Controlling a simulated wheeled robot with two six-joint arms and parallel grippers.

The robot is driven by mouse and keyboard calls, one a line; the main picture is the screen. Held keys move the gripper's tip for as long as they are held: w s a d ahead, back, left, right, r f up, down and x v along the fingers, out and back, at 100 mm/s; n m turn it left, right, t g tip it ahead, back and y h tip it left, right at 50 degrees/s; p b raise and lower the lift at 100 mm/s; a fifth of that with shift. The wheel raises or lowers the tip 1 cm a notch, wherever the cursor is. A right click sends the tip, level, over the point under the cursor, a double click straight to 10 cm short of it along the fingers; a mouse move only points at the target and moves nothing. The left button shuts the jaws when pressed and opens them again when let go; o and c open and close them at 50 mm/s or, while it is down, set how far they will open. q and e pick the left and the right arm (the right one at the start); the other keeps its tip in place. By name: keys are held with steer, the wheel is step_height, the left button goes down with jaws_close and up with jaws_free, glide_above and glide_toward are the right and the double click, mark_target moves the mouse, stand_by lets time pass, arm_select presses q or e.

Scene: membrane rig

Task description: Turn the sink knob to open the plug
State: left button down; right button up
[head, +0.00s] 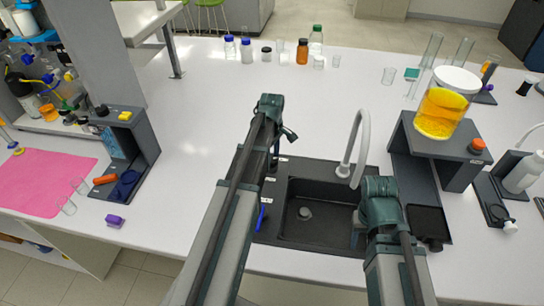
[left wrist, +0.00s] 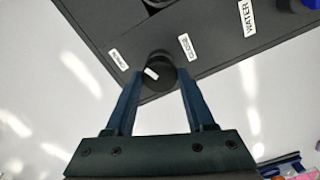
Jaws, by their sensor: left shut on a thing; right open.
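The sink knob (left wrist: 161,66) is a round black knob with a white mark, at the edge of the dark sink panel. My left gripper (left wrist: 160,76) has one blue finger on each side of it and is shut on it. In the head view my left arm mostly hides the knob. The round grey plug (head: 305,213) sits in the black basin (head: 325,190). My right gripper (head: 357,234) is open over the basin's right side, partly hidden.
A white curved faucet (head: 362,140) stands behind the basin. A blue lever (head: 262,215) is left of it. A dark stand (head: 455,150) with a yellow-filled jar (head: 440,115) is at the right. Bottles stand at the back.

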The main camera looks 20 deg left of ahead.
mark_target(272, 159)
arm_select(q)
steer(key=shift+n, duration=2.3)
steer(key=shift+c, duration=1.3)
jaws_free()
steer(key=shift+r, duration=0.15)
arm_select(e)
steer(key=shift+r, duration=0.15)
arm_select(q)
step_height(272, 159, up, 14)
steer(key=p, duration=1.3)
steer(key=shift+f+p, duration=0.2)
steer(key=shift+p, duration=0.2)
arm_select(e)
step_height(272, 159, up, 14)
steer(key=shift+f, duration=0.25)
